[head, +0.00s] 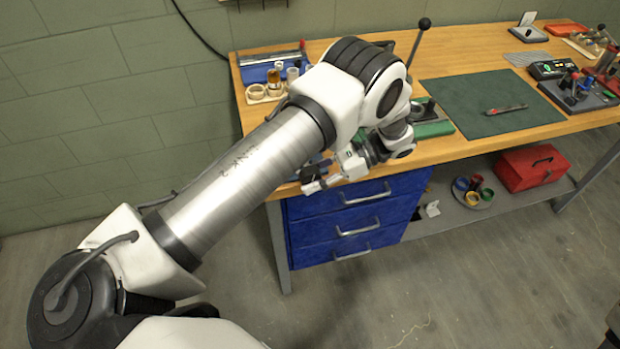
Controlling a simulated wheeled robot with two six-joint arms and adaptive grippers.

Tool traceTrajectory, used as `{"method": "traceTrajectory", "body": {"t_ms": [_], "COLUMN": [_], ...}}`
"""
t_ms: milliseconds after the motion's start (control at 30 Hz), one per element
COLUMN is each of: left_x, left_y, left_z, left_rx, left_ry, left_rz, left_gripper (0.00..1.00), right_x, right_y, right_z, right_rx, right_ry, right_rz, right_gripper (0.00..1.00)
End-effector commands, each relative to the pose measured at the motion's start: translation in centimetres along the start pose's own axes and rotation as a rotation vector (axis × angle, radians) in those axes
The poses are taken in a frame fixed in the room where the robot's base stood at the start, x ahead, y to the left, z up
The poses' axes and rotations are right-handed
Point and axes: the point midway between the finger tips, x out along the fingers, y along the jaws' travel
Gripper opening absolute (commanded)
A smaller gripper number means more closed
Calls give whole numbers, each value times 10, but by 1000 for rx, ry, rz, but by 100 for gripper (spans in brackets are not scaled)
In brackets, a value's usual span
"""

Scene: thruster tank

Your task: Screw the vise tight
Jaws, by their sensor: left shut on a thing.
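My left arm reaches across the view to the front left edge of the workbench. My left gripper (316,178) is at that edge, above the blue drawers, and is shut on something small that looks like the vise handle. A bit of blue metal, apparently the vise (318,160), shows just behind the gripper. My gripper and forearm hide most of it, so I cannot tell its jaw gap or the handle's angle. My right gripper is out of view.
A green-based tool (434,129) stands right of my wrist; a lever with a black ball (424,24) rises behind my arm. Cups in a wooden holder (258,95) and a blue toolbox (265,72) sit at the back left. The green mat (470,92) is mostly clear.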

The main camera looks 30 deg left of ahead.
Motion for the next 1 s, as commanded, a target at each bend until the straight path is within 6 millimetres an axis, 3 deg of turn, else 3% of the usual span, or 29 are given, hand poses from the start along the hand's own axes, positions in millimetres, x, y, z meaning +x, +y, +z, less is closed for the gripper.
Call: {"method": "traceTrajectory", "body": {"t_ms": [167, 200, 233, 267, 667, 1000], "left_x": [0, 0, 0, 0, -3, -63], "left_y": [3, 3, 3, 3, 1, 2], "left_z": [-2, -2, -2, -2, -1, -2], "left_rx": [2, 2, 2, 2, 0, 0], "left_ry": [1, 1, 2, 2, 2, 4], "left_rz": [4, 4, 5, 5, 2, -1], "left_gripper": [0, 38, 49, 52, 52, 52], "right_x": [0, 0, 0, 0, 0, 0], "right_y": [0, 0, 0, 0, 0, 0], "right_z": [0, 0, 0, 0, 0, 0], "right_rx": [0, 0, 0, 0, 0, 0], "right_ry": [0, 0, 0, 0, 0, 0], "right_rz": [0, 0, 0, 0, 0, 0], "right_gripper": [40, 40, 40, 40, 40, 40]}}
